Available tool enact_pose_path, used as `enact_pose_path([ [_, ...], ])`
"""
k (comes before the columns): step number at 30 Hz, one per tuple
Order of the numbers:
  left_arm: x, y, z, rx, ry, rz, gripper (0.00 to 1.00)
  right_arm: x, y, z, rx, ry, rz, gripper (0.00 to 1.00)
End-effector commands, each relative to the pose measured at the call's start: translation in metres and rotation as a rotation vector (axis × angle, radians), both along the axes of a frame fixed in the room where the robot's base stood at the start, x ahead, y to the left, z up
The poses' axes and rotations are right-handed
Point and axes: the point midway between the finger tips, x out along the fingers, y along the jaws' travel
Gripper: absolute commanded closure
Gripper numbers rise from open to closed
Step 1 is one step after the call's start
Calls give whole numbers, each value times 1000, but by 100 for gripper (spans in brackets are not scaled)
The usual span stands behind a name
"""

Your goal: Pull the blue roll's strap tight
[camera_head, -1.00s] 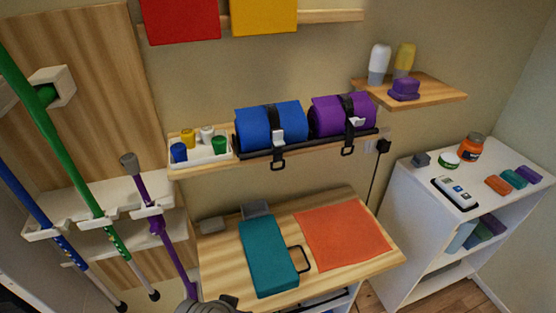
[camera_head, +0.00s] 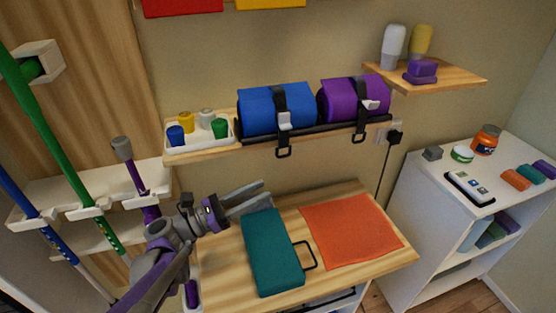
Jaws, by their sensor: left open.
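The blue roll (camera_head: 255,110) lies on the wall shelf, left of a purple roll (camera_head: 340,99). A black strap (camera_head: 280,98) runs over the blue roll, with a pale buckle (camera_head: 284,121) at its front. The strap's tail ends in a black loop (camera_head: 283,152) hanging below the shelf edge. My left gripper (camera_head: 258,198) is open and empty. It is above the back left of the wooden table, below and left of the loop and apart from it. My right gripper is out of view.
A teal pad with a handle (camera_head: 272,252) and an orange cloth (camera_head: 350,230) lie on the table (camera_head: 395,262). A white tray of small pots (camera_head: 199,138) stands left of the blue roll. A white cabinet (camera_head: 420,215) stands right.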

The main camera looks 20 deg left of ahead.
Motion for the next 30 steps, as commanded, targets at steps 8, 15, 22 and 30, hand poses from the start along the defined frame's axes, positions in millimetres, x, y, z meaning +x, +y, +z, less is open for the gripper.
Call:
enact_pose_path([
  [8, 8, 35, 21, -232, -7, -6, 60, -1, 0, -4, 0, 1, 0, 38],
  [15, 32, 8, 36, -231, -7, -9, 60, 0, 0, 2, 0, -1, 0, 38],
  [22, 58, -20, 52, -227, -7, -8, 60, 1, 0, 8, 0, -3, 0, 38],
  [30, 73, -35, 59, -226, -7, -6, 60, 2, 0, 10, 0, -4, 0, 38],
])
